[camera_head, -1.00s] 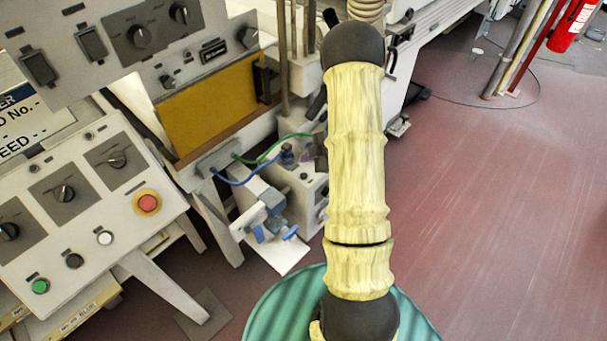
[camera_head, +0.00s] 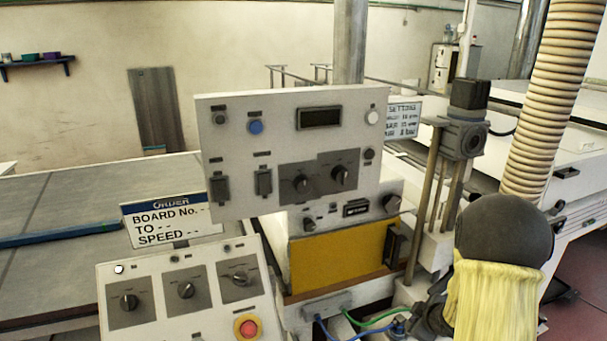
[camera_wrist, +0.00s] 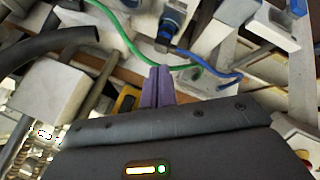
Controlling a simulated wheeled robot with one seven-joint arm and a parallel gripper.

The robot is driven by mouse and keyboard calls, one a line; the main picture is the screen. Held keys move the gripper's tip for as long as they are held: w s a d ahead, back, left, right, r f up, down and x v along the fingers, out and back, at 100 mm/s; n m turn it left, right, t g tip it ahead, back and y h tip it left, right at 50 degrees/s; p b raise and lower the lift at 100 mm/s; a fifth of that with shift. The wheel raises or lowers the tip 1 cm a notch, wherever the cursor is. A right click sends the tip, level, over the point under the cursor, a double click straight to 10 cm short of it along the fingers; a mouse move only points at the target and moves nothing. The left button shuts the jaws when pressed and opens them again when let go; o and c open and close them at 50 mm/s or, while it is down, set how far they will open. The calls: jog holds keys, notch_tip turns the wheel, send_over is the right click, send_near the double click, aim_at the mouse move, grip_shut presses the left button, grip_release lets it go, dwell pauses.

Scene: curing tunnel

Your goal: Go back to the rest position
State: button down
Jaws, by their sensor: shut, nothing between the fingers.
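My gripper (camera_wrist: 157,88) shows in the wrist view as two purple fingers side by side. They are shut with nothing between them. In that view they point toward green and blue hoses and a blue fitting (camera_wrist: 176,24) on the machine; I cannot tell how far apart they are. In the head view my arm, with a pale yellow sleeve and a dark joint, rises at the lower right. The gripper itself is out of that view.
The upper control panel (camera_head: 290,140) and the lower panel with a red button (camera_head: 247,327) stand on the left and in the middle. A yellow plate (camera_head: 335,262), a ribbed duct (camera_head: 553,95) and a motor (camera_head: 466,125) are near my arm. Red floor (camera_head: 585,310) shows at the lower right.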

jog(key=s+a+r+m+g, duration=0.2)
jog(key=s+a+r+m, duration=0.2)
jog(key=s+a, duration=0.3)
jog(key=s+a+r+m+g, duration=0.3)
jog(key=s+a+m, duration=0.3)
jog(key=s, duration=0.5)
jog(key=shift+s+a+r+h, duration=0.3)
jog(key=shift+s+a+r, duration=0.1)
jog(key=shift+a+r, duration=0.2)
